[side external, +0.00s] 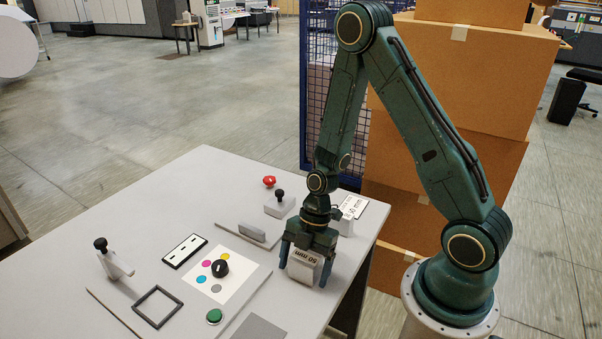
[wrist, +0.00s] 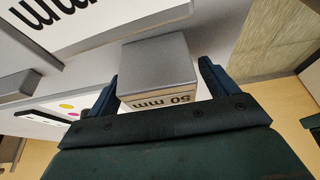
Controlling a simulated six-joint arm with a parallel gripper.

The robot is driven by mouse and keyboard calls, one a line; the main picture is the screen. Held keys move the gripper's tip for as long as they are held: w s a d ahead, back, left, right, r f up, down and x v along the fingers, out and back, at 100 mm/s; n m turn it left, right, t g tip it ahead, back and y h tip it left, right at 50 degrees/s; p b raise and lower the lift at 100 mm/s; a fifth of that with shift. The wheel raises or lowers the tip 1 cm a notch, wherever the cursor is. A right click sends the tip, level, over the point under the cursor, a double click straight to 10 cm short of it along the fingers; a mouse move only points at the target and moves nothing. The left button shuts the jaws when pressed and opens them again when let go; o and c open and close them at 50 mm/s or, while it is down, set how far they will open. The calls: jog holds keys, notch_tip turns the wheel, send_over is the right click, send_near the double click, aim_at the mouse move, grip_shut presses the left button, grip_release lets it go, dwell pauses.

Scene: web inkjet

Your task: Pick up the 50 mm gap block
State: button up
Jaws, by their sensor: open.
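The 50 mm gap block (side external: 304,268) is a light grey block with "50 mm" printed on one face. It is near the table's right front edge in the side view. My gripper (side external: 306,270) points down over it, with one dark blue finger on each side. In the wrist view the block (wrist: 158,68) shows its plain grey face and part of its label between the open fingers (wrist: 160,82). A narrow gap shows by the right finger; whether the left finger touches the block cannot be told. The block's underside is hidden.
The table (side external: 150,220) also bears a red knob (side external: 269,181), a black-knobbed lever (side external: 280,205), a grey handle (side external: 252,232), a colour-dot card (side external: 235,287), a green button (side external: 214,316) and a dark square frame (side external: 136,307). A white block (side external: 345,222) stands behind my gripper.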

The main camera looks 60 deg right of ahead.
aim_at(304, 259)
jog(key=shift+c, duration=0.3)
jog(key=c, duration=1.1)
jog(key=shift+r, duration=0.15)
notch_tip(304, 259, up, 20)
jog(key=shift+f, duration=0.1)
dwell(0.6)
